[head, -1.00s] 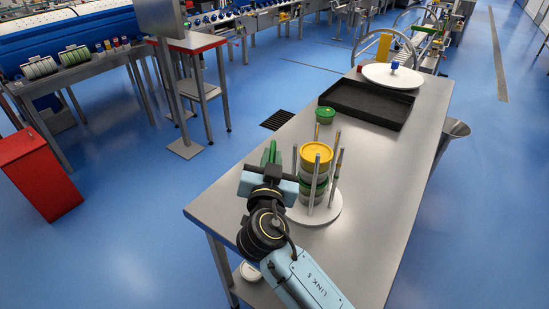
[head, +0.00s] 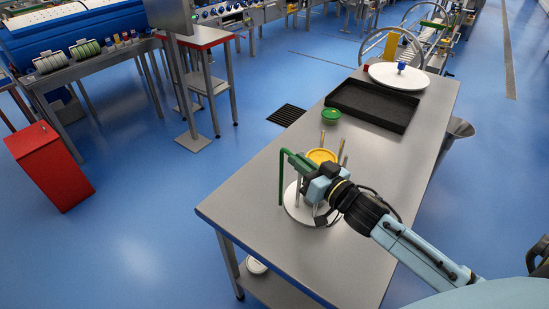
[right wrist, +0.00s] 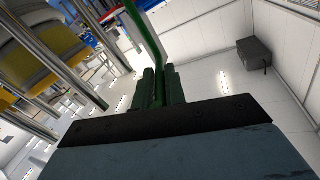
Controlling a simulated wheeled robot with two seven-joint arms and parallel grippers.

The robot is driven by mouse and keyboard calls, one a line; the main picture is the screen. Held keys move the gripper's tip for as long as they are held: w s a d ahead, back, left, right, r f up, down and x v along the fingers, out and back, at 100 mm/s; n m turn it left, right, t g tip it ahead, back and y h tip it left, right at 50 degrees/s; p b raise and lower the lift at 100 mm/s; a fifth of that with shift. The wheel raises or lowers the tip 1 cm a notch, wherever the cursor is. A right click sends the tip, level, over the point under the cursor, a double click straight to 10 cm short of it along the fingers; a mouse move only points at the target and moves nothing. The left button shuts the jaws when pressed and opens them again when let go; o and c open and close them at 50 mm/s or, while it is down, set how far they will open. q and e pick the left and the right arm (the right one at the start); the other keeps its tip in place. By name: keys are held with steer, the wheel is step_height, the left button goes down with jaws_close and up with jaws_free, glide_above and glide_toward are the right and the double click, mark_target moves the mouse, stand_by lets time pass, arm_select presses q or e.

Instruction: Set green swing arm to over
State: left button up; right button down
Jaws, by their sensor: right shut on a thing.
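The tub carrier has a white round base (head: 293,208) with upright metal posts, standing on the bench. A yellow-topped tub (head: 322,156) shows inside the posts; the tubs below are mostly hidden by my gripper. The green swing arm (head: 281,185) is a bent rod at the left of the carrier, with a vertical part and a bend at the top. My right gripper (head: 297,162) is shut on the green swing arm near its upper part. In the right wrist view the rod (right wrist: 146,30) runs in between the green fingers (right wrist: 162,86). My left gripper is out of view.
A green tub (head: 331,114) sits on the bench behind the carrier. A black tray (head: 372,104) and a white disc (head: 398,77) with a blue knob lie farther back. The bench (head: 385,160) is clear to the right. A red cabinet (head: 50,168) stands at left.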

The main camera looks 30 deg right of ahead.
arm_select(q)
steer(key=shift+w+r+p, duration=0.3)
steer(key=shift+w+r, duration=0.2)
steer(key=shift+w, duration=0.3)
arm_select(e)
steer(key=shift+w+d+n+g+y, duration=0.2)
steer(key=shift+d+n+g+y, duration=0.35)
steer(key=shift+y, duration=0.75)
steer(key=c, duration=1.5)
jaws_free()
steer(key=shift+n, duration=0.25)
steer(key=shift+t, duration=0.25)
